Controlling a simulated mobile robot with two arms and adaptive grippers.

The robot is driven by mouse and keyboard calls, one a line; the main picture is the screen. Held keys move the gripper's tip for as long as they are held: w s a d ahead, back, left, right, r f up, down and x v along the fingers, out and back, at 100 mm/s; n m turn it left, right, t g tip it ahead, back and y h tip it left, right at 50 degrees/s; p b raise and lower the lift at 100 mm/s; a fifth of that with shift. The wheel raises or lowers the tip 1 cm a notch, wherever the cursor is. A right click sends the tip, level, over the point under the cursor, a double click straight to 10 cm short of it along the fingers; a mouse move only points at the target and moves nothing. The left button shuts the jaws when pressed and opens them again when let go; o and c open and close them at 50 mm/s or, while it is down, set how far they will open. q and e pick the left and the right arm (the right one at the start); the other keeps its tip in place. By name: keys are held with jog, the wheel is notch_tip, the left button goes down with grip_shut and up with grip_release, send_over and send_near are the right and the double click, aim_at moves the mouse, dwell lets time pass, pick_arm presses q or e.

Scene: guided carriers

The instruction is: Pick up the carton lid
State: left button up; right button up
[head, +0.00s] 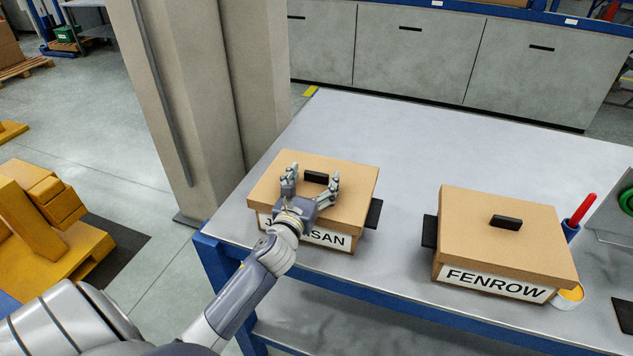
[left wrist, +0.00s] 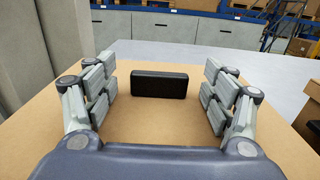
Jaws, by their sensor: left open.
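Two cardboard cartons with lids stand on the grey table. The left carton's lid (head: 352,178) has a black handle (head: 316,177) on top, and its front label is partly hidden by my left arm. The right carton's lid (head: 468,225) has a black handle (head: 507,222), and its label reads FENROW. My left gripper (head: 312,181) is open just above the left lid, with its fingers to either side of the handle. In the left wrist view the handle (left wrist: 159,83) stands ahead between the open fingers, apart from both. My right gripper is not in view.
The table (head: 420,140) is clear behind the cartons. A red-handled tool (head: 582,208) and a yellow roll (head: 569,296) are beside the right carton. A beige column (head: 205,90) rises close to the table's left edge. Grey cabinets (head: 410,55) stand behind.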

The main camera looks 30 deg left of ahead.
pick_arm(q)
jog(key=c, duration=1.2)
jog(key=shift+r, duration=0.15)
